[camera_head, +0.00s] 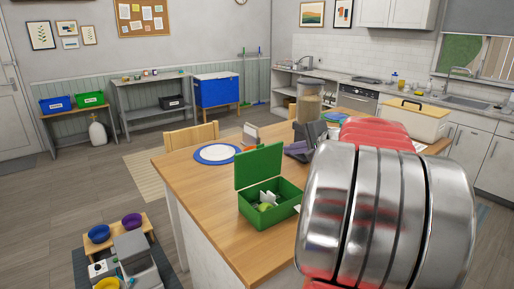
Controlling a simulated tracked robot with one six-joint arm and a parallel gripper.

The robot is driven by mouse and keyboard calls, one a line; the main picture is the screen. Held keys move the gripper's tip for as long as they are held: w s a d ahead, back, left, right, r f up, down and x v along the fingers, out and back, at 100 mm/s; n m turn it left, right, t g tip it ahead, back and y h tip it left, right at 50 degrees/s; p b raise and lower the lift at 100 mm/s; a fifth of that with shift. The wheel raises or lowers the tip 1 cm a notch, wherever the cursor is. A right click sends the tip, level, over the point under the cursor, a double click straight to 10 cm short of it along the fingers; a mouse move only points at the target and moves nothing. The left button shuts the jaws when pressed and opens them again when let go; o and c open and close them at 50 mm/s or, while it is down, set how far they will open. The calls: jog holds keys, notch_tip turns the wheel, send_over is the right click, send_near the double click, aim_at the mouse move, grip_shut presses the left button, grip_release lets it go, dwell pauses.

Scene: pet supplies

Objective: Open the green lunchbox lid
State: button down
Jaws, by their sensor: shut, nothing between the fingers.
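The green lunchbox (270,210) stands on the wooden table, near its front edge. Its green lid (258,166) is raised, standing upright along the box's back side. Small white and light-green items (266,200) lie inside the open box. My arm's large metal and red links fill the right foreground, right of the lunchbox. My gripper cannot be made out and is probably hidden behind these links.
The wooden table (190,183) carries a white plate with a blue rim (216,153), a clear food container (308,103) and a cream box (412,119). A wooden chair (191,136) stands behind it. The tabletop left of the lunchbox is clear.

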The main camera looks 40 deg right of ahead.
dwell(0.3)
send_near(260, 147)
notch_tip(260, 147, down, 3)
jog(key=w, duration=0.4)
jog(key=shift+w+d+f, duration=0.1)
jog(key=shift+d, duration=0.3)
jog(key=shift+w+d, duration=0.1)
jog(key=shift+w, duration=0.4)
jog(key=shift+w, duration=0.15)
jog(key=shift+w+d+r, duration=0.2)
jog(key=shift+w, duration=0.7)
jog(key=shift+w+d+r, duration=0.15)
jog(key=shift+w, duration=0.8)
jog(key=shift+s, duration=0.1)
